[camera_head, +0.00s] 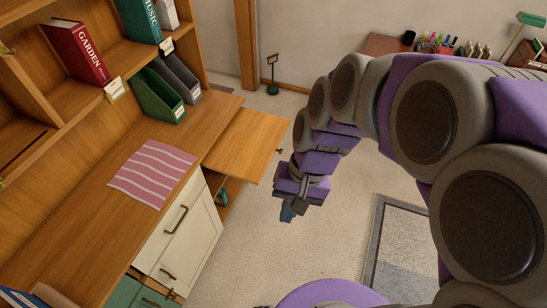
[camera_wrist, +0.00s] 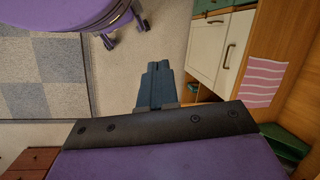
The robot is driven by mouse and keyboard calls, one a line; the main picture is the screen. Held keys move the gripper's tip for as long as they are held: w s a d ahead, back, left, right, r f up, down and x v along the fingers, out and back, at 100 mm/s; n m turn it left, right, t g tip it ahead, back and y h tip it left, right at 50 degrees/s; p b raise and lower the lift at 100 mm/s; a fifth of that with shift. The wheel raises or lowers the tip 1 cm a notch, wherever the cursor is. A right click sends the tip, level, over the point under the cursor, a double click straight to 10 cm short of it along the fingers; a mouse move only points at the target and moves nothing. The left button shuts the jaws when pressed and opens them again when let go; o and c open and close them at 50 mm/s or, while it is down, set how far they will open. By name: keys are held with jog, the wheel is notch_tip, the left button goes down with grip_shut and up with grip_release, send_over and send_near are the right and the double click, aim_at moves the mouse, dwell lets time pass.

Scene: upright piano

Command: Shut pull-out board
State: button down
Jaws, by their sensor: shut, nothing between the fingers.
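The pull-out board (camera_head: 247,143) is a flat wooden panel. It sticks out to the right from under the far end of the desk top in the head view. A small dark knob (camera_head: 279,151) sits on its right edge. My gripper (camera_head: 287,215) hangs to the right of and nearer than the board, apart from it, with its fingers pointing down. In the wrist view my gripper (camera_wrist: 158,66) shows its blue-grey fingers together and empty. I cannot make out the board clearly in the wrist view.
The desk top (camera_head: 110,225) carries a pink striped cloth (camera_head: 152,172) and green file holder (camera_head: 158,95). White cabinet fronts (camera_head: 180,240) with handles lie below. Carpet floor is clear around my gripper. A grey rug (camera_head: 405,245) lies to the right.

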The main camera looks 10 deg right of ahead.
jog(key=w+a+f+m+t+y+b, duration=0.1)
jog(key=w+f+m+y, duration=0.35)
jog(key=w, duration=0.75)
jog(key=w+a+f+m+t+y, duration=0.1)
jog(key=w+f+m, duration=0.5)
jog(key=w, duration=0.6)
jog(key=w+d+f+m+t, duration=0.2)
jog(key=w+d+f+m, duration=0.25)
jog(key=f, duration=0.35)
jog(key=w+d+f+m+t+b, duration=0.1)
jog(key=w+d+f+m, duration=0.25)
jog(key=d+f, duration=0.35)
jog(key=w+d+f+m+t, duration=0.25)
jog(key=w+d+f, duration=0.2)
jog(key=f, duration=0.45)
jog(key=a+r+b+x, duration=0.1)
jog(key=b+x, duration=0.3)
jog(key=x, duration=0.9)
jog(key=shift+a+r+g, duration=0.2)
jog(key=shift+r+g, duration=0.05)
jog(key=shift+g, duration=0.1)
jog(key=shift+w+a+h, duration=0.1)
jog(key=shift+w+h, duration=0.1)
jog(key=shift+h, duration=0.05)
